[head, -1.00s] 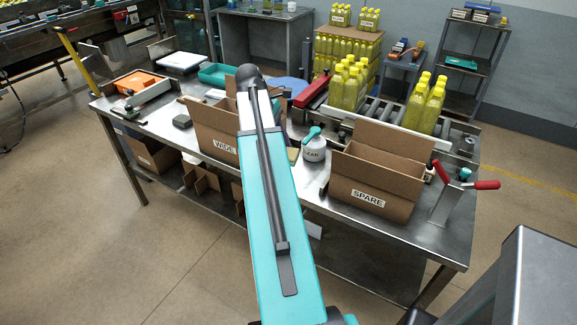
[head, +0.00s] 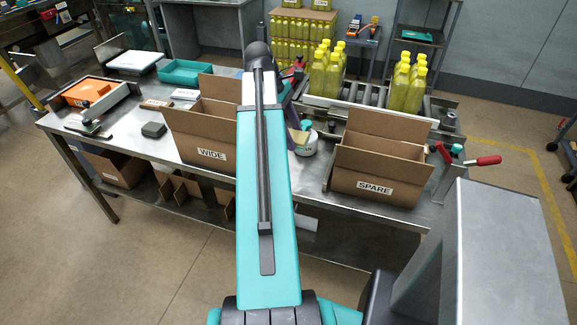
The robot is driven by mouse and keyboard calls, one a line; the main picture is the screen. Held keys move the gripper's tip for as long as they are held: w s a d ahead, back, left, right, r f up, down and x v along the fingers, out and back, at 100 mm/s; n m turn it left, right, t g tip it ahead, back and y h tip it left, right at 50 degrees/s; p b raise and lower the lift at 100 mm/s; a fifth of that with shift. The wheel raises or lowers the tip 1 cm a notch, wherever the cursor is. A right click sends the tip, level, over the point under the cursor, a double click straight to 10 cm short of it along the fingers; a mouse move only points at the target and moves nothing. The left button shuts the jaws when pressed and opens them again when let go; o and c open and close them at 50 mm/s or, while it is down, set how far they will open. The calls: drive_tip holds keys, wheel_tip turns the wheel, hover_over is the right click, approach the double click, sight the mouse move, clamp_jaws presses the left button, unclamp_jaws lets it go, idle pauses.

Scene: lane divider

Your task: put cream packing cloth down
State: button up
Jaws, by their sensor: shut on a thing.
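My gripper (head: 295,124) is mostly hidden behind my raised teal arm; only small dark parts show at the arm's right side. It is shut on the cream packing cloth (head: 299,137), a small pale yellow patch beside the arm. I cannot tell whether the cloth touches the bottle or the table.
The open WIDE carton (head: 203,140) stands left of the arm and the open SPARE carton (head: 376,172) right, on the steel table (head: 127,137). A roller conveyor with yellow bottles (head: 326,75) runs behind. A red-handled clamp (head: 478,161) stands at the right.

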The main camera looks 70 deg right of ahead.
idle(0.4)
drive_tip(key=p, duration=0.3)
hover_over(300, 169)
drive_tip(key=w+a, duration=0.1)
drive_tip(key=a, duration=0.3)
drive_tip(key=shift+w+f, duration=0.15)
drive_tip(key=shift+f, duration=6.75)
drive_tip(key=shift+w+d+r+p, duration=0.15)
drive_tip(key=shift+d+p, duration=0.7)
drive_tip(key=shift+d, duration=1.3)
drive_tip(key=shift+a+f+p, duration=0.2)
drive_tip(key=shift+f+p, duration=0.1)
drive_tip(key=shift+f, duration=0.45)
drive_tip(key=shift+f, duration=0.15)
drive_tip(key=o, duration=0.9)
drive_tip(key=shift+o, duration=0.2)
drive_tip(key=shift+r, duration=0.2)
drive_tip(key=b+v, duration=0.3)
drive_tip(key=v, duration=0.9)
drive_tip(key=shift+b, duration=0.3)
